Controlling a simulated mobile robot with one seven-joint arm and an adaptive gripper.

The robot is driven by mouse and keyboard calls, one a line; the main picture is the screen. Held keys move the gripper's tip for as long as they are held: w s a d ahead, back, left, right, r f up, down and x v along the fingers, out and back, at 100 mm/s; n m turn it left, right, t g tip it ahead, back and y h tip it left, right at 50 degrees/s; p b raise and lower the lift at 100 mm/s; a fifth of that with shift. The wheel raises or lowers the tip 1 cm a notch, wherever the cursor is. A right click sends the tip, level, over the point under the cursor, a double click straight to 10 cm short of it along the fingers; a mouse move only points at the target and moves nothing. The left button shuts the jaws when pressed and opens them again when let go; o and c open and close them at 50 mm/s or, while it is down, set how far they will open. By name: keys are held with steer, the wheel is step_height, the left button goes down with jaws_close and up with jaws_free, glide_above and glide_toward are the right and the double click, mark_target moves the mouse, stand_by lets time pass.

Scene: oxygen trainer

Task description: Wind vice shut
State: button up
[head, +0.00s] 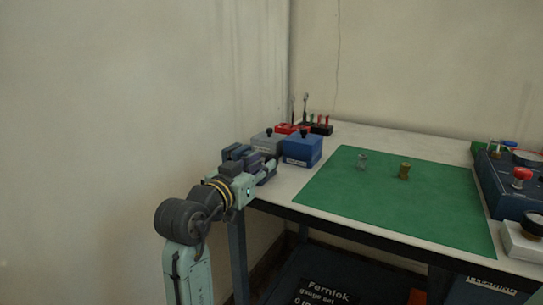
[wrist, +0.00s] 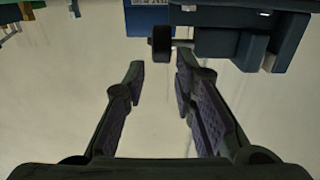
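The vice (head: 238,153) is a dark blue-grey block at the bench's left front corner, partly hidden by my arm in the head view. In the wrist view the vice body (wrist: 235,35) fills the upper right. A thin screw sticks out to its left and ends in a dark round handle (wrist: 161,43). My gripper (wrist: 160,67) is open and empty. Its two fingertips lie either side of the handle in the picture, and it appears a little beyond them, with no contact visible. In the head view my gripper (head: 266,171) is beside the vice, its fingers hard to make out.
A blue box (head: 302,149) and a grey box (head: 268,143) stand behind the vice. A dark blue unit (head: 508,185) with knobs stands at right. A wall is close on the left.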

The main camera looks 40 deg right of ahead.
mark_target(269, 158)
steer(key=x, duration=0.5)
steer(key=shift+w+d+p, duration=0.2)
steer(key=shift+d+p, duration=0.1)
steer(key=shift+d, duration=0.05)
steer(key=shift+c, duration=0.4)
jaws_close()
